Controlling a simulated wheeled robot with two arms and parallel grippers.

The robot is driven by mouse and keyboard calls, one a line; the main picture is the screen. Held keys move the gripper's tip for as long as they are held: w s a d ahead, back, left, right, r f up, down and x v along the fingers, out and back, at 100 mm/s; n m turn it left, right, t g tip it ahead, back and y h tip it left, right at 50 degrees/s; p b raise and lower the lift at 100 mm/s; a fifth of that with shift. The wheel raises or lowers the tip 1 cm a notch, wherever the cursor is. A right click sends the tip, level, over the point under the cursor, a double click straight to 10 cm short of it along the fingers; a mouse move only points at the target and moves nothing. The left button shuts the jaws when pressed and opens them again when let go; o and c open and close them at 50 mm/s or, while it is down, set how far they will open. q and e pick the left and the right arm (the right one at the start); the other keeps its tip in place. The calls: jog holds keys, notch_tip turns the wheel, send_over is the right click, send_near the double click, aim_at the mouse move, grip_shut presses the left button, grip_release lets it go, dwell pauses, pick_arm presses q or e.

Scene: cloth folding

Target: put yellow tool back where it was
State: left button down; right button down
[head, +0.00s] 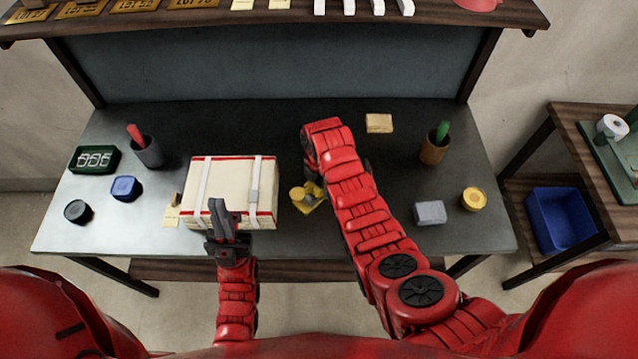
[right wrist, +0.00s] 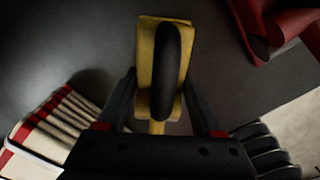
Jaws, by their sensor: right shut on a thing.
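The yellow tool (head: 307,201) is at the middle of the grey table, just right of the cream box, partly hidden by my right arm. In the right wrist view the yellow tool (right wrist: 147,50) has a long dark rounded part along it. My right gripper (right wrist: 160,100) is shut on it, with a dark finger on either side. In the head view my right gripper is mostly hidden by my arm. My left gripper (head: 226,210) is over the front edge of the box; its fingers are close together, and whether they are apart is unclear.
The cream box (head: 233,174) has red edges and pale straps. A brown cup (head: 432,152), a grey block (head: 430,212) and a yellow roll (head: 474,199) stand at right.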

grip_release()
jog(key=shift+r, duration=0.1)
jog(key=shift+r+b, duration=0.3)
jog(key=shift+r, duration=0.05)
notch_tip(320, 180, up, 4)
jog(key=shift+f+b, duration=0.1)
jog(key=shift+b, duration=0.7)
notch_tip(320, 180, up, 3)
jog(key=shift+f+p, duration=0.2)
jog(key=shift+p, duration=0.2)
notch_tip(320, 180, up, 5)
jog(key=p, duration=0.4)
jog(key=shift+p, duration=0.3)
jog(key=shift+f, duration=0.15)
jog(key=shift+s, duration=0.1)
